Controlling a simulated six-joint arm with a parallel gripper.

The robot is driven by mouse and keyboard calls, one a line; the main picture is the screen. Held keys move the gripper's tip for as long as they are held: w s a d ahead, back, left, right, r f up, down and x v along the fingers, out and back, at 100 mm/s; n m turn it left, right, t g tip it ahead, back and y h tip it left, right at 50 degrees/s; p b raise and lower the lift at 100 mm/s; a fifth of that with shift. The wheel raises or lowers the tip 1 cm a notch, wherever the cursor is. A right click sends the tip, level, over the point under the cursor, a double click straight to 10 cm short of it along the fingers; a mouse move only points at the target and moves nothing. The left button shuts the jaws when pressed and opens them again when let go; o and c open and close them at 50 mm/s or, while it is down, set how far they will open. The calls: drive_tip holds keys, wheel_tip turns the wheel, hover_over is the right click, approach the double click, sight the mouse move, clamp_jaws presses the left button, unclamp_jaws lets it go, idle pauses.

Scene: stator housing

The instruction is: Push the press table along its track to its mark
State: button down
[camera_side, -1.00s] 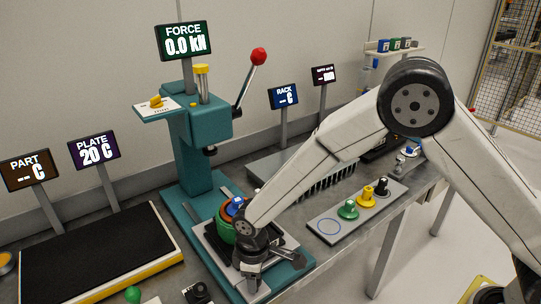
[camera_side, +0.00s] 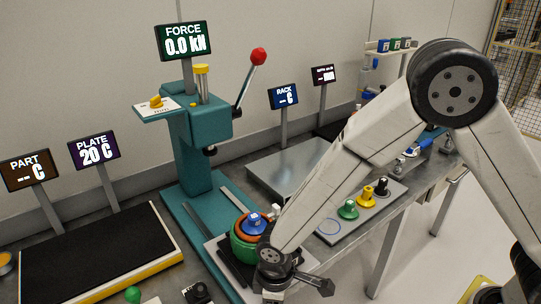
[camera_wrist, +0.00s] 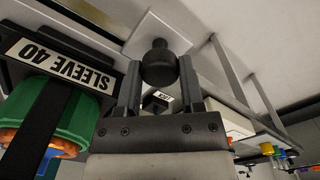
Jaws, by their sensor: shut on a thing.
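The press table (camera_side: 310,266) is a light plate on the teal press base (camera_side: 180,212). It carries a green housing (camera_side: 240,247) with an orange ring and a blue-topped piece (camera_side: 254,223). In the wrist view the green housing (camera_wrist: 75,118) stands at left beside a "SLEEVE 40" label (camera_wrist: 60,65). My gripper (camera_wrist: 159,75) is shut on a round black knob (camera_wrist: 158,55), which shows between its fingers. In the side view my gripper (camera_side: 272,284) is at the table's near side and hides part of it. I cannot make out the mark.
The teal press (camera_side: 195,130) with its red-knobbed lever stands behind; its display (camera_side: 183,41) reads 0.0 kN. A black plate (camera_side: 95,255) lies at left. A board of coloured knobs (camera_side: 362,208) and a bare metal plate (camera_side: 290,168) lie to the right.

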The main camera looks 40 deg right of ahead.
drive_tip(key=shift+s, duration=0.8)
drive_tip(key=shift+c, duration=1.1)
unclamp_jaws()
drive_tip(key=shift+s, duration=0.1)
drive_tip(key=shift+r, duration=0.1)
drive_tip(key=shift+w+r, duration=0.2)
drive_tip(key=shift+r, duration=0.15)
drive_tip(key=shift+s+r, duration=0.1)
drive_tip(key=shift+r, duration=3.35)
